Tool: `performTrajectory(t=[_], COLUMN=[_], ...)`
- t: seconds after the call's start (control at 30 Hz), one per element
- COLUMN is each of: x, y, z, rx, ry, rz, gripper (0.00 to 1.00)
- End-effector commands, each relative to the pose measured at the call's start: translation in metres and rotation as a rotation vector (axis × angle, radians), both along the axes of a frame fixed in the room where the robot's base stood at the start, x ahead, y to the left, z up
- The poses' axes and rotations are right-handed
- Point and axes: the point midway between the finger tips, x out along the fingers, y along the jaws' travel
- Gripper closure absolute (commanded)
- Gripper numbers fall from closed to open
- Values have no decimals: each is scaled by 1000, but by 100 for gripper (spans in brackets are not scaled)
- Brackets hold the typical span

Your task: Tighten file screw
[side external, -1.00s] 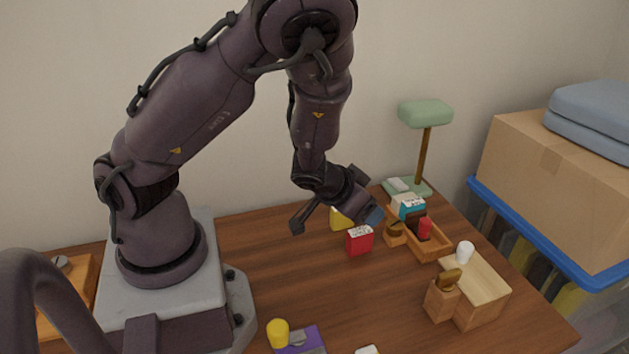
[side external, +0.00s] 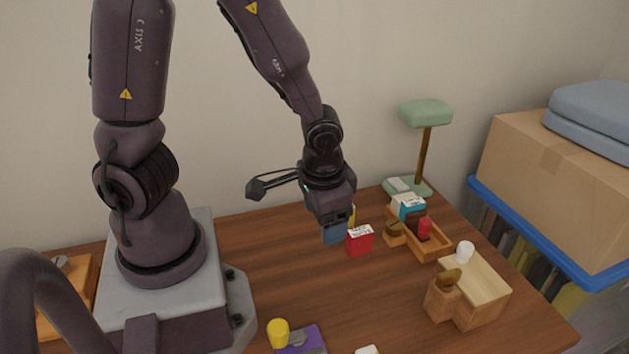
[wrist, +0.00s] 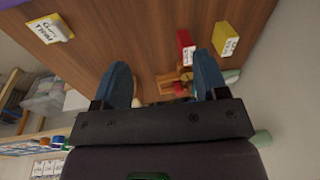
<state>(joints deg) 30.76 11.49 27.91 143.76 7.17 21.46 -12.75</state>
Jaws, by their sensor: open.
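I cannot make out for certain which thing is the file screw. A round grey screw-like head (side external: 61,262) sits on an orange wooden board (side external: 80,280) at the far left. A purple block (side external: 308,345) with a yellow knob (side external: 278,332) and a grey piece on it stands at the front edge. My gripper (side external: 335,232) points down over the back of the table, just left of the red box. In the wrist view my gripper (wrist: 163,82) has its two blue fingers apart with nothing held between them.
A red box (side external: 359,240) stands right of my gripper, with a yellow box (wrist: 226,39) near it. A wooden tray (side external: 432,247), a wooden block (side external: 475,290) and a green lamp (side external: 425,113) are at right. The table's middle (side external: 320,290) is clear.

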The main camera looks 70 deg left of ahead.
Motion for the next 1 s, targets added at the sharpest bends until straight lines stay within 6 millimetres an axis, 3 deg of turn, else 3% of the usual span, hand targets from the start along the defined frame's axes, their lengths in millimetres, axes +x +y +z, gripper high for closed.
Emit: performTrajectory(t=[0.5,1.0], x=[-20,-25], y=[-20,-22], z=[74,85], rx=[-138,-150], ry=[-3,-10], rz=[-99,-117], gripper=[33,33])
